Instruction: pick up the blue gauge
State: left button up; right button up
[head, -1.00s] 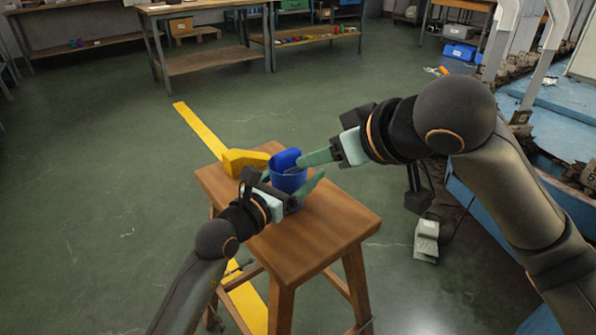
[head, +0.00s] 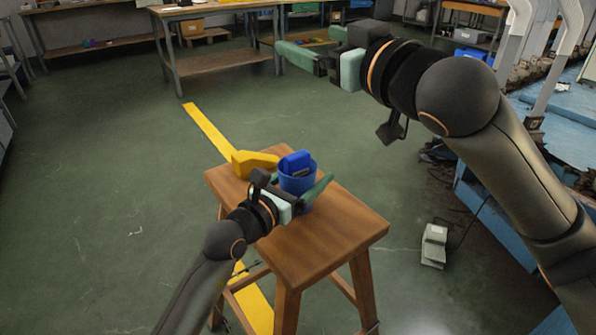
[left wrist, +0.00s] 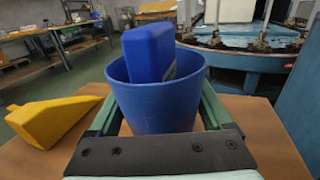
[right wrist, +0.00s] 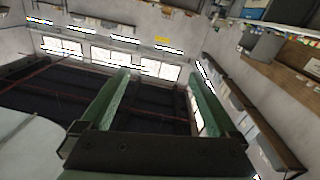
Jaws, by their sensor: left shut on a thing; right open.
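The blue gauge (head: 296,162) is a blue block with a dark marking on its side. It stands tilted in a blue cup (head: 298,184), its upper part above the rim and its lower end hidden. The left wrist view shows the gauge (left wrist: 148,53) and the cup (left wrist: 155,108) close up. My left gripper (head: 300,192) is shut around the cup, with one finger on each side, at the wooden stool (head: 320,235). My right gripper (head: 303,44) is open and empty, raised well above and beyond the stool. The right wrist view shows nothing between its fingers (right wrist: 155,95).
A yellow wedge-like piece (head: 252,162) lies on the stool, left of the cup. The stool top's near right part is clear. Workbenches (head: 215,10) stand at the back, and a blue machine (head: 490,205) stands at the right.

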jog(key=s+a+r+n+y, duration=0.2)
jog(key=s+r+n+y, duration=0.2)
jog(key=r+n+y, duration=0.3)
jog(key=s+a+r+n+y, duration=0.25)
jog(key=r+n+y, duration=0.3)
jog(key=r, duration=0.35)
jog(key=s+a+n+g+y, duration=0.3)
jog(key=s+n+g, duration=0.5)
jog(key=n+g, duration=0.6)
jog(key=n+t+h, duration=0.4)
jog(key=n+h, duration=0.5)
jog(key=h, duration=1.2)
send_near(298, 155)
jog(key=shift+m, duration=0.25)
jog(key=x, duration=0.9)
grip_shut()
